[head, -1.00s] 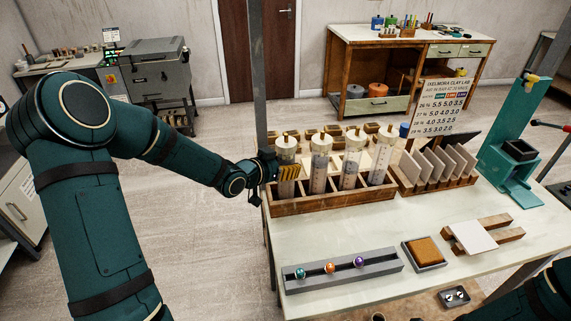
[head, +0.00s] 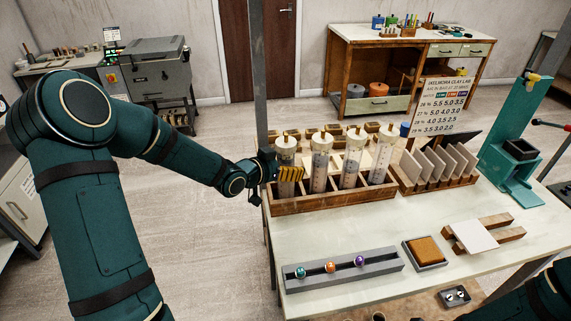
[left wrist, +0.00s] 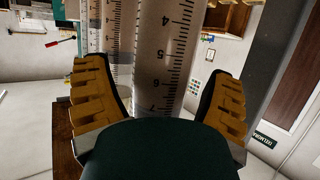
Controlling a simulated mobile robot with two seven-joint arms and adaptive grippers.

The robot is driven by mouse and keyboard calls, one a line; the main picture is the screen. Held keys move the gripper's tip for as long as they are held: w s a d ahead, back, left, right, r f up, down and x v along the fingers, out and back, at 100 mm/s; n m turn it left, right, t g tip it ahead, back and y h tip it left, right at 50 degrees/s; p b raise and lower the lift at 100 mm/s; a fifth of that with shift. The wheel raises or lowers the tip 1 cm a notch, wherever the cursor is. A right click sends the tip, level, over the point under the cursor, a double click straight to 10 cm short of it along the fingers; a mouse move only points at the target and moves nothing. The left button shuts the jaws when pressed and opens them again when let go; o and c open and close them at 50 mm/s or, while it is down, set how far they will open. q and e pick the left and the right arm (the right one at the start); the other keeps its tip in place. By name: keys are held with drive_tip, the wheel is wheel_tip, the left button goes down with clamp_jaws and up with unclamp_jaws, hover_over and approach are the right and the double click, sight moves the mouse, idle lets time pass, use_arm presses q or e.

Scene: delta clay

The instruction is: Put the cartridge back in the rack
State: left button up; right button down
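The cartridge (head: 285,148) is a clear, graduated tube with a pale cap. It stands upright in the leftmost compartment of the wooden rack (head: 335,202). In the left wrist view the cartridge (left wrist: 165,50) rises between my fingers, with its scale marks facing me. The cartridge's foot is hidden by the gripper and the rack wall. My right gripper is out of view.
Several similar cartridges (head: 352,160) stand to the right in the rack. A slab holder (head: 437,168) is beside it, and a teal press (head: 512,165) is farther right. A grey rail with coloured balls (head: 343,269) lies in front. The table between rack and rail is clear.

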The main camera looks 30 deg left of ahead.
use_arm(q)
drive_tip(key=shift+f, duration=0.1)
drive_tip(key=shift+s, duration=0.1)
drive_tip(key=v, duration=1.2)
idle(0.4)
